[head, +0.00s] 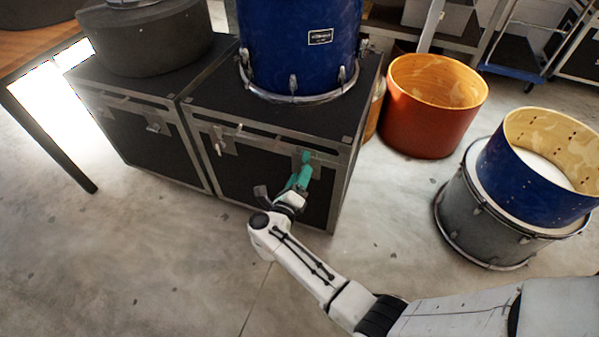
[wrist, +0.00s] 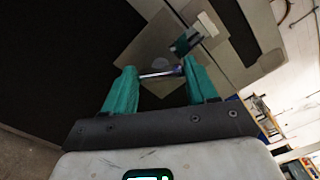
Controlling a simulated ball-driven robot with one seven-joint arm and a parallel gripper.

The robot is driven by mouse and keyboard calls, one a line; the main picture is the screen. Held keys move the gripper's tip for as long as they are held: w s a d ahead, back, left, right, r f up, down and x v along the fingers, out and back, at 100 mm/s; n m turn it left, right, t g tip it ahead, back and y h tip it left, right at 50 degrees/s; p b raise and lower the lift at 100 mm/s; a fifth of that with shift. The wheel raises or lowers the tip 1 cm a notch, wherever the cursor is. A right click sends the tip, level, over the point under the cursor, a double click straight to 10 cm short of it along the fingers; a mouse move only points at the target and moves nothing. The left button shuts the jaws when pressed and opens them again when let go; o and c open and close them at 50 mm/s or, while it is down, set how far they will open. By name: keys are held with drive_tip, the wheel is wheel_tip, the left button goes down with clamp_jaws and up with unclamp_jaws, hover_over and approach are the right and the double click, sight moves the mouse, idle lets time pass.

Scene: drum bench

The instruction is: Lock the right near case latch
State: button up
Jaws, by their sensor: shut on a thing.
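The black case (head: 260,168) with grey metal edges stands on the floor. Its right near latch (wrist: 162,72) shows in the wrist view as a thin metal lever on a pale plate fixed to the black panel. My gripper (head: 303,168) is at the right part of the case front, and its green fingers cover most of this latch in the head view. In the wrist view my gripper (wrist: 160,80) has one green finger at each end of the lever, shut on it. The left near latch (head: 218,143) is on the same front, apart from my gripper.
A blue drum (head: 300,45) stands on the case. A second case (head: 135,130) adjoins it at left, with a dark round case (head: 150,40) on top. An orange drum shell (head: 430,120) and stacked drums (head: 480,215) stand at right. The floor in front is clear.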

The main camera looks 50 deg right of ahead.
drive_tip(key=shift+f+n+p, duration=0.15)
drive_tip(key=shift+n+p, duration=1.55)
drive_tip(key=shift+n, duration=1.8)
drive_tip(key=o, duration=1.1)
drive_tip(key=shift+c, duration=0.2)
drive_tip(key=p+v, duration=0.2)
drive_tip(key=v, duration=0.8)
drive_tip(key=shift+a, duration=0.4)
